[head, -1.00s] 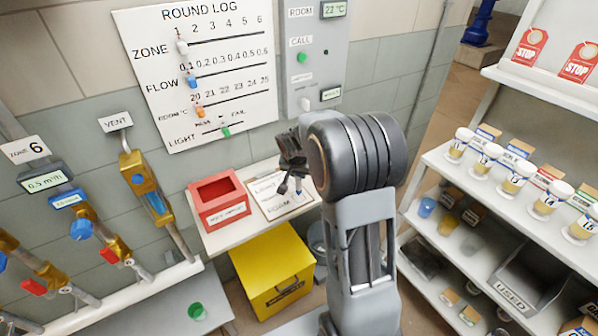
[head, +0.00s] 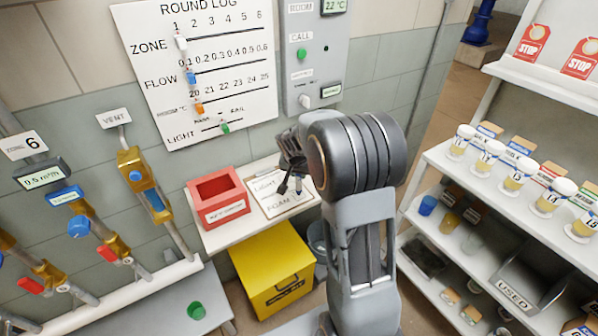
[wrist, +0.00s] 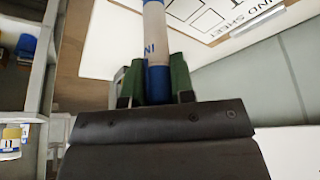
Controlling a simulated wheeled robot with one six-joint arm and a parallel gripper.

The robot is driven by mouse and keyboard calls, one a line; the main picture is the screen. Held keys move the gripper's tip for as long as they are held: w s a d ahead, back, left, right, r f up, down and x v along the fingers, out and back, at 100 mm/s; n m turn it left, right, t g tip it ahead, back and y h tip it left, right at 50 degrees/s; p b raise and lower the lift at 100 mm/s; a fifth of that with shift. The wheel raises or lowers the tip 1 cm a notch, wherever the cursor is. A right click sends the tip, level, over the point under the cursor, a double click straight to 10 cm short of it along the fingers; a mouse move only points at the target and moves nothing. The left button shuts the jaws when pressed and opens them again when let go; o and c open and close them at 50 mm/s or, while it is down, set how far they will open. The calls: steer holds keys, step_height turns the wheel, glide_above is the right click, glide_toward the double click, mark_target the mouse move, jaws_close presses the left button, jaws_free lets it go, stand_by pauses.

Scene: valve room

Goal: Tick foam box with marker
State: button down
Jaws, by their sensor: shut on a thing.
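My gripper (wrist: 160,82) has green fingers shut on a white marker (wrist: 155,32) with blue parts and lettering. The marker's far end runs out of the top of the wrist view, so its tip is hidden. The clipboard sheet (wrist: 112,42) lies beyond it with printed boxes (wrist: 208,22), and the marker overlaps the sheet in that view. In the head view the clipboard sheet (head: 272,207) lies on a small shelf, with "FOAM" printed near its lower edge. My gripper (head: 291,184) is over it and hides part of it. I cannot tell whether the marker touches the paper.
A red open box (head: 222,205) stands left of the clipboard. A yellow bin (head: 275,272) is below the shelf. A rack with several lidded cups (head: 515,178) is at the right.

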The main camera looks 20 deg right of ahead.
steer(key=shift+s+d, duration=0.2)
steer(key=shift+d, duration=0.05)
steer(key=shift+s+d+f, duration=0.1)
steer(key=shift+s+d, duration=0.05)
steer(key=shift+d, duration=0.05)
steer(key=shift+a+b, duration=0.1)
steer(key=shift+b, duration=0.2)
steer(key=shift+w+a, duration=0.75)
steer(key=shift+a, duration=0.05)
steer(key=shift+d+b, duration=0.1)
steer(key=shift+b, duration=0.2)
steer(key=shift+s+d, duration=0.45)
steer(key=shift+d, duration=0.1)
steer(key=shift+f, duration=0.1)
steer(key=shift+s+a, duration=0.1)
steer(key=shift+a, duration=0.05)
steer(key=shift+s+a+b, duration=0.15)
steer(key=shift+a+b, duration=0.15)
steer(key=shift+b, duration=0.15)
